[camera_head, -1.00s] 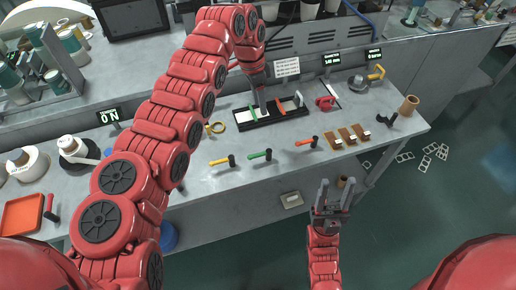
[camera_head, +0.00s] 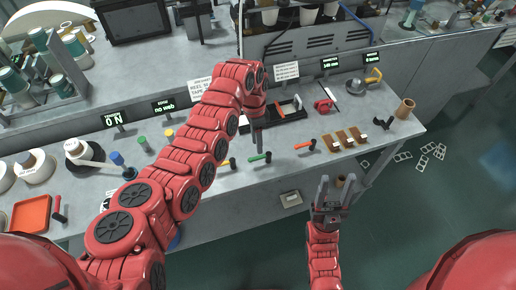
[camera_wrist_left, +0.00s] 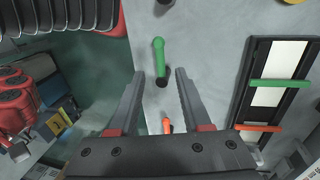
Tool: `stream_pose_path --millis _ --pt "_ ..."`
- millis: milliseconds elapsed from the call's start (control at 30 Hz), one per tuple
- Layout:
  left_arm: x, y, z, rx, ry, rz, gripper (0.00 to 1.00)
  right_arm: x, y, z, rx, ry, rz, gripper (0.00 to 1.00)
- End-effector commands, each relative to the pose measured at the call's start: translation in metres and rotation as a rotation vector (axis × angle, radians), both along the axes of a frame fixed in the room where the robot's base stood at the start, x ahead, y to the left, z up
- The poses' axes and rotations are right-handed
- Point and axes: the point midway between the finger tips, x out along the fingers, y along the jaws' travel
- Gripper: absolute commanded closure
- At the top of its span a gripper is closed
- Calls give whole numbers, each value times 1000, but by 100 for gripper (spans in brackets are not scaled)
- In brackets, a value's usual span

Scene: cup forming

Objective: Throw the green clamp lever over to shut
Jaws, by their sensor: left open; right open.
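The green clamp lever (camera_head: 257,158) stands out on the front part of the grey bench, with its dark pivot at its right end. In the left wrist view the green lever (camera_wrist_left: 159,52) lies lengthwise ahead, lined up with the gap between my fingers. My left gripper (camera_head: 258,146) hangs just above and behind it; the two fingers are apart and empty in the wrist view (camera_wrist_left: 159,72). Whether a finger touches the lever cannot be told. My right gripper (camera_head: 335,181) is open and empty in front of the bench.
A yellow lever (camera_head: 228,162) and an orange lever (camera_head: 305,146) flank the green one closely. A black tray (camera_head: 285,113) with coloured bars lies behind. A wooden block (camera_head: 345,138) sits to the right. My left arm covers part of the bench's left side.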

Motion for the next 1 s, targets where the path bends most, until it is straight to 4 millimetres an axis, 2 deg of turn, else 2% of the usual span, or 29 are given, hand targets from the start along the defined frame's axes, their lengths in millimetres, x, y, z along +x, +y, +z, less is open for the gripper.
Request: stream_pose_path --millis 33,100,300,667,933,1000 --pt "-2 -1 -5 0 1 0 52 0 0 9 0 0 0 50" --pt "-5 -1 -18 1 3 0 52 0 0 14 0 0 0 50" --pt "-8 -3 -44 0 -3 -1 52 0 0 18 0 0 0 50" --pt "-9 -3 -51 -1 -3 0 52 0 0 19 0 0 0 50" --pt "-9 -3 -51 -1 -3 0 99 0 0 19 0 0 0 50" --pt "-9 -3 -51 -1 -3 0 100 0 0 19 0 0 0 50"
